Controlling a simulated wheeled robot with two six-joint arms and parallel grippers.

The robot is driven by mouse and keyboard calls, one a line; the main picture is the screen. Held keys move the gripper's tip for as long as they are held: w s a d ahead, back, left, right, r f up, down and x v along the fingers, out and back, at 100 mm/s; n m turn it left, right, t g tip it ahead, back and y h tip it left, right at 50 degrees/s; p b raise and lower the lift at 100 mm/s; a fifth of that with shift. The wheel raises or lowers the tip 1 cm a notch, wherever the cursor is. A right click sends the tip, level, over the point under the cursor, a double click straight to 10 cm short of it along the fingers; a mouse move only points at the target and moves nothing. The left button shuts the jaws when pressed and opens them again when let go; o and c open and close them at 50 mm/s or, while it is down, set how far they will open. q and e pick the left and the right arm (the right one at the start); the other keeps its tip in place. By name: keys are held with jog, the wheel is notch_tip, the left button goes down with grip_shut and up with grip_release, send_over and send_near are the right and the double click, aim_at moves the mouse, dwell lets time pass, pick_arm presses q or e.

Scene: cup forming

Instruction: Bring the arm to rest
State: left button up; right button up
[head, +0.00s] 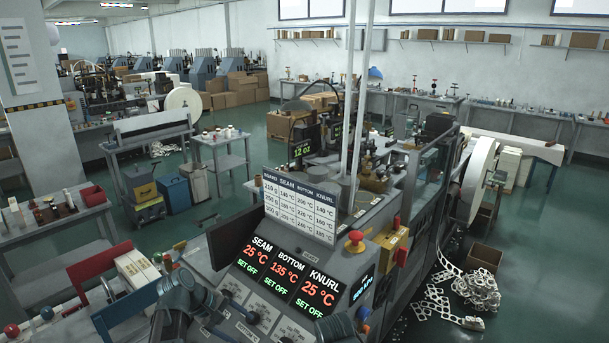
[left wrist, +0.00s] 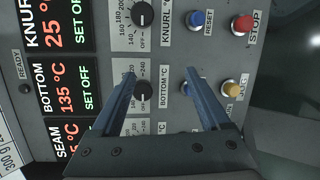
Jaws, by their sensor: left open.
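My left gripper (head: 218,302) is at the control panel in the head view, its arm coming in from the lower left. In the left wrist view its two blue-grey fingers (left wrist: 160,76) are apart, with nothing held. The black BOTTOM knob (left wrist: 143,90) shows between them; I cannot tell how far above the panel they are. The display (head: 282,272) reads SEAM 25 °C, BOTTOM 135 °C and KNURL 25 °C, each marked SET OFF. The KNURL knob (left wrist: 142,14) shows beyond the fingertips. My right gripper is not in view.
Blue (left wrist: 196,19), red (left wrist: 243,24) and yellow (left wrist: 231,87) buttons sit beside the knobs. A temperature chart (head: 299,206) stands behind the display. A red mushroom button (head: 355,237) is at the panel's right. A side table (head: 60,213) stands left; scrap strip (head: 478,290) lies right.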

pick_arm(q)
jog(key=s+d+f+m+g+y+b, duration=0.1)
jog(key=s+d+f+m, duration=0.1)
jog(key=d, duration=0.1)
jog(key=s+d+f+m+y, duration=0.1)
jog(key=s+d+f+m, duration=0.1)
jog(key=s+d+m, duration=0.1)
jog(key=s+d+f+m+g+y+b, duration=0.1)
jog(key=s+d+f+m, duration=0.1)
jog(key=s+d, duration=0.1)
jog(key=shift+s+d+f+m+g+b, duration=0.1)
jog(key=shift+d+f+m+g+b, duration=0.1)
jog(key=shift+d, duration=0.15)
jog(key=shift+s+d+f+m+g+b, duration=0.1)
jog(key=shift+d+b, duration=0.05)
jog(key=shift+d, duration=0.15)
jog(key=s+d+f+m+y+b, duration=0.2)
jog(key=s+d+m+y, duration=0.2)
jog(key=s+m, duration=0.3)
jog(key=shift+d+f, duration=0.15)
jog(key=shift+f, duration=0.2)
